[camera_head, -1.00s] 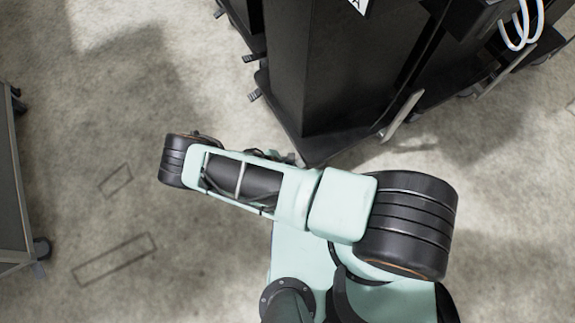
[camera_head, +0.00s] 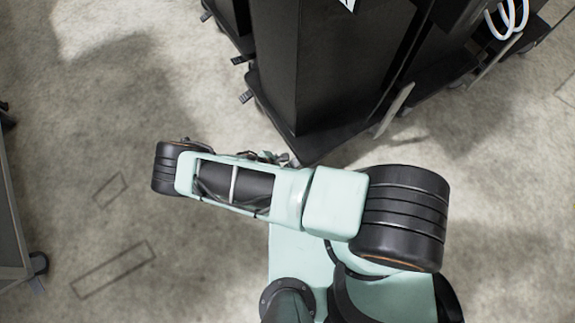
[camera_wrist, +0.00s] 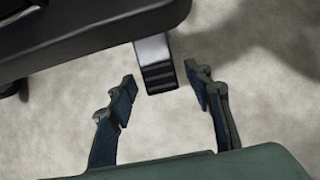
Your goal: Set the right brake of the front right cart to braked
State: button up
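The black cart (camera_head: 330,70) stands upright at the top centre of the head view, on a dark base with a corner toward my arm. Two small ribbed brake pedals (camera_head: 246,97) (camera_head: 243,60) stick out from the left edge in the head view. In the wrist view, a ribbed brake pedal (camera_wrist: 158,76) juts out from the dark base edge (camera_wrist: 90,30). My gripper (camera_wrist: 161,88) is open, with one finger on each side of that pedal and visible gaps to it. In the head view my arm mostly hides the gripper. I cannot tell whether the pedal is pressed.
Another cart (camera_head: 12,230) with a caster stands at the left edge of the head view. White hoses (camera_head: 508,18) hang at the top right. A slanted grey bar (camera_head: 394,110) is at the black cart's right side. Open floor lies left of my arm.

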jog(key=shift+r, duration=0.1)
jog(key=v, duration=1.2)
dwell(0.4)
